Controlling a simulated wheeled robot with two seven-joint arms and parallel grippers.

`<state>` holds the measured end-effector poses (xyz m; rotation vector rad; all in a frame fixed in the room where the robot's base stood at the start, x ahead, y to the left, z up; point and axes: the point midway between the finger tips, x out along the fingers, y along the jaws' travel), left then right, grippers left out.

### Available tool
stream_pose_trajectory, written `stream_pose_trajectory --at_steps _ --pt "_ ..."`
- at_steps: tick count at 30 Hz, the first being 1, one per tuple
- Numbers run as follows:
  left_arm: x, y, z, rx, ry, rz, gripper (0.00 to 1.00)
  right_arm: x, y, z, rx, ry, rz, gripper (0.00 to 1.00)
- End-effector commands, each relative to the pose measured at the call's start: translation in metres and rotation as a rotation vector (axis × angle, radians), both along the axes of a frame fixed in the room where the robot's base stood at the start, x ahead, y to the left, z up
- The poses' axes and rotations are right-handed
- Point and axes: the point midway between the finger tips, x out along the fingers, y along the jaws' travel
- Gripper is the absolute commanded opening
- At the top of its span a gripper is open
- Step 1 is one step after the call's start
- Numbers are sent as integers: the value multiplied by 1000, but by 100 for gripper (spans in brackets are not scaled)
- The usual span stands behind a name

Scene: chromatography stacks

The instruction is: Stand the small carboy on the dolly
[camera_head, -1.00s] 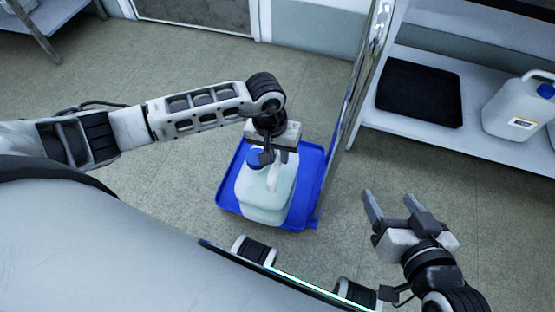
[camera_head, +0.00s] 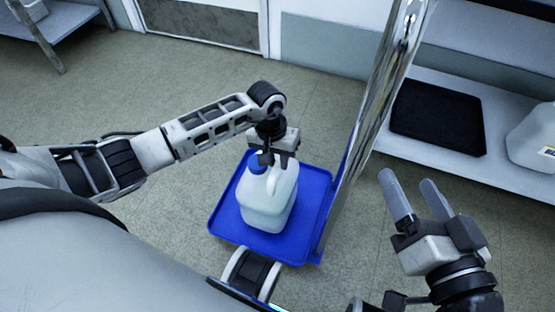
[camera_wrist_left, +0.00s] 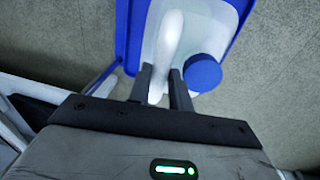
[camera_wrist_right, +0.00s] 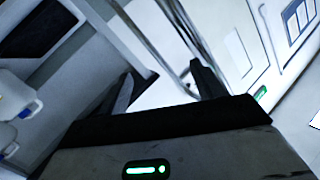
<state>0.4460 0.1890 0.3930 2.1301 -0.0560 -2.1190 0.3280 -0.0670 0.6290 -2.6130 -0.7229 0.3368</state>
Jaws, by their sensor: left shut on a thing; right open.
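The small carboy (camera_head: 269,202) is a pale, translucent jug with a blue cap (camera_head: 257,163) and a moulded handle. It is upright over the blue dolly (camera_head: 226,214), within its rim in the head view; I cannot tell if its base touches the deck. My left gripper (camera_head: 272,158) is shut on the handle from above. In the left wrist view, the fingers (camera_wrist_left: 160,88) flank the white handle (camera_wrist_left: 167,50), with the blue cap (camera_wrist_left: 203,72) beside them. My right gripper (camera_head: 412,200) is open and empty, right of the dolly.
A shiny metal post (camera_head: 372,120) rises at the dolly's right edge. A low shelf on the right holds a black tray (camera_head: 437,115) and a larger jug (camera_head: 534,140). Another shelf (camera_head: 70,20) stands at the far left. The floor left of the dolly is clear.

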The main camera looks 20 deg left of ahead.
Motion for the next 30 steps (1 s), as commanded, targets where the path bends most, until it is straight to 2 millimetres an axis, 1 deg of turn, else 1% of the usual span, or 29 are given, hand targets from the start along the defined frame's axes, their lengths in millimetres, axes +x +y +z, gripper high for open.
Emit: stream_pose_trajectory --at_steps 1,4,8,17,18,19,20,30 --pt "1 -4 -13 -6 -1 -5 0 0 1 -3 30 -8 3 67" --pt "2 -7 -25 -6 -1 -11 0 2 2 3 61 -43 6 67" --pt "3 -7 -25 -2 -4 -14 0 3 2 9 71 -61 6 67" --pt "3 -7 -26 -2 -4 -14 0 5 1 11 62 -80 2 67" --pt "1 -6 -28 0 2 -14 29 6 1 12 61 -86 2 67" --pt "1 -6 -28 0 2 -14 37 6 1 12 61 -86 2 67" --pt "1 -6 -28 0 2 -14 42 6 1 12 61 -86 2 67" --pt "1 -6 -25 0 2 -13 42 5 1 14 64 -77 6 67"
